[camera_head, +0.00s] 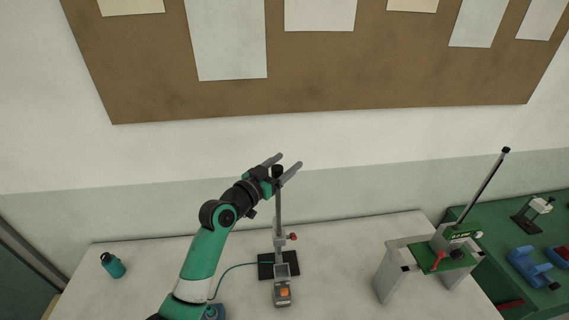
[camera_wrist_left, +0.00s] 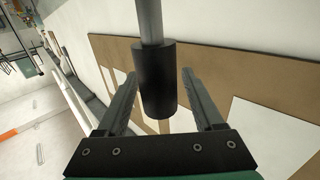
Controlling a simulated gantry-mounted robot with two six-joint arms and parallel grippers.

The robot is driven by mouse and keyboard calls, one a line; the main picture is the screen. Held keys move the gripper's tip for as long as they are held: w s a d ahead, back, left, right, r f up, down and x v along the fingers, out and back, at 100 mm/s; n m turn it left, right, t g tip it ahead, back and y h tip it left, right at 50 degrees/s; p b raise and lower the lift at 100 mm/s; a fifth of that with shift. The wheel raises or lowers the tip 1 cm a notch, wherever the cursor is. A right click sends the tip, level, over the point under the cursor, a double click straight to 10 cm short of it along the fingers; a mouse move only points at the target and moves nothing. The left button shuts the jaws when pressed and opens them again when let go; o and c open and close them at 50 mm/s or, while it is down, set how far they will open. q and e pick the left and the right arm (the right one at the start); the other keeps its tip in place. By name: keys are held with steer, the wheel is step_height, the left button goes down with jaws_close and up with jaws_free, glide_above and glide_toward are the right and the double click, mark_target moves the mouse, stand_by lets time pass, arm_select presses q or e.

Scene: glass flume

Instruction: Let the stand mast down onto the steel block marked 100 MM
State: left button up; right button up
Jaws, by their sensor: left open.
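The stand mast (camera_head: 278,210) is a thin grey upright rod on a black base (camera_head: 265,272), with a black cap (camera_head: 277,171) on top and a red knob (camera_head: 292,237) at its side. My left gripper (camera_head: 290,161) is open at the cap. In the left wrist view the black cap (camera_wrist_left: 156,85) and grey rod (camera_wrist_left: 150,20) lie between the open fingers (camera_wrist_left: 158,75), with gaps on both sides. A small grey block (camera_head: 282,270) shows low at the mast; I cannot read a 100 MM marking. My right gripper is not in view.
A grey device with an orange top (camera_head: 284,292) stands before the base, with a teal cable running left. A grey stand with a slanted rod (camera_head: 490,175) is at the right, beside a green surface with blue parts.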

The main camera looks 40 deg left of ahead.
arm_select(q)
jaws_close()
stand_by(0.3)
stand_by(1.1)
